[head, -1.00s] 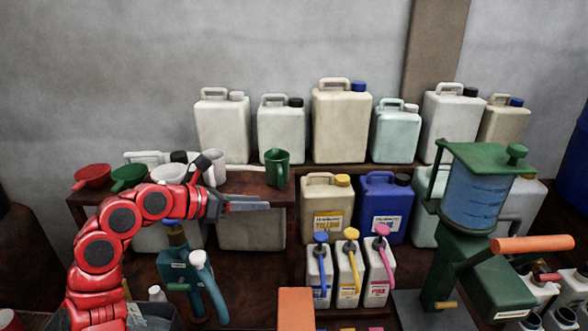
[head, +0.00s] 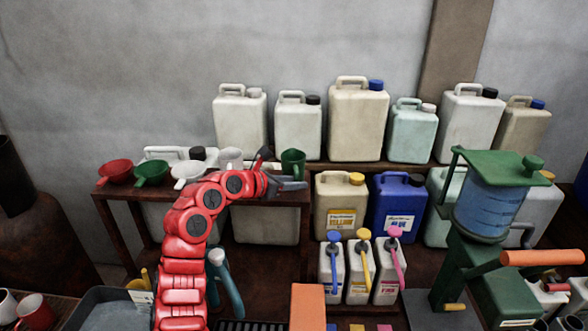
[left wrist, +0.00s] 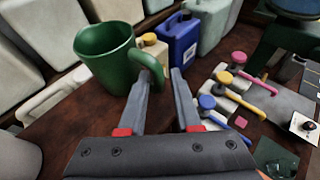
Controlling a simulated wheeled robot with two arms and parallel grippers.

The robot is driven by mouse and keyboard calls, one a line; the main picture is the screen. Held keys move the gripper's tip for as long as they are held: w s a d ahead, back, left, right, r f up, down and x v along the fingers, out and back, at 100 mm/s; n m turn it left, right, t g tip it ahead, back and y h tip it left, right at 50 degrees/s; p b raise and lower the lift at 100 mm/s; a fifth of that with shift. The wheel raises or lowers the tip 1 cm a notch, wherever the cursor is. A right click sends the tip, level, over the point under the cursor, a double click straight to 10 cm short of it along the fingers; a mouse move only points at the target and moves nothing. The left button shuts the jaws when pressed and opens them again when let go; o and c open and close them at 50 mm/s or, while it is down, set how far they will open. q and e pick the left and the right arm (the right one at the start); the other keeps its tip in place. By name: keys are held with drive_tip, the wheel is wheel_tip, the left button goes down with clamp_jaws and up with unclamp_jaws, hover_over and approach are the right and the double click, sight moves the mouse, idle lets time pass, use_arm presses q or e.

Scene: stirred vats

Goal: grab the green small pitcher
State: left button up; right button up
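The green small pitcher (head: 293,163) stands upright on the brown wooden shelf at the right end of its upper left board. In the left wrist view the pitcher (left wrist: 104,62) is at the upper left, with its handle toward the fingers. My left gripper (head: 279,172) is open and empty, just left of and in front of the pitcher. In the left wrist view the fingertips (left wrist: 162,76) are apart; the left one overlaps the handle's lower end in the picture. I cannot tell whether it touches. My right gripper is not in view.
A white pitcher (head: 231,159) stands behind my left arm. Red (head: 115,172), green (head: 151,173) and white (head: 187,174) funnels sit farther left on the shelf (head: 105,191). Several large canisters stand behind. A beige canister (head: 340,205) and a blue canister (head: 396,205) stand lower right.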

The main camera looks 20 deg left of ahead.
sight(304, 191)
use_arm(q)
drive_tip(key=x, duration=0.1)
drive_tip(key=p+x, duration=0.1)
drive_tip(key=x, duration=0.1)
drive_tip(key=shift+w+d+r, duration=0.15)
drive_tip(key=shift+w+d, duration=0.05)
drive_tip(key=shift+w, duration=0.25)
drive_tip(key=shift+w+f, duration=0.1)
drive_tip(key=shift+f, duration=0.1)
clamp_jaws()
idle(0.8)
